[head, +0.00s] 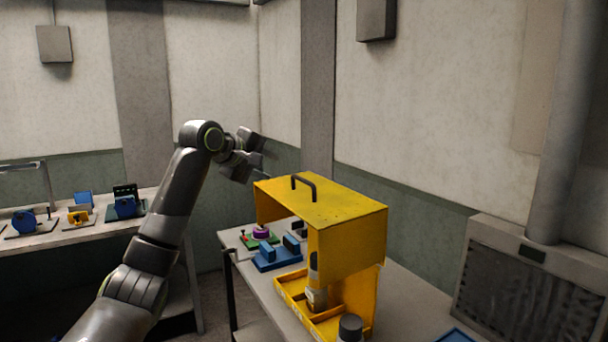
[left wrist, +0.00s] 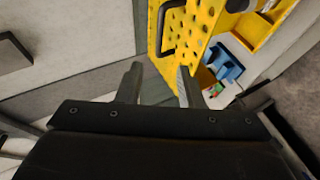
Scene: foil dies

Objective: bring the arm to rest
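My left arm comes in from the left in the head view, rises and bends at the elbow. My left gripper (head: 257,160) is up in the air behind and left of the yellow box-like stand, above the far end of the table. In the left wrist view its two fingers (left wrist: 159,86) are apart with nothing between them, so it is open and empty. My right gripper is in neither view.
The yellow stand (head: 345,207) with a black handle is close by on the table (head: 400,293). A blue block (head: 278,257) and a purple piece (head: 261,231) lie beside it. A second table (head: 75,237) is at left. Walls stand behind.

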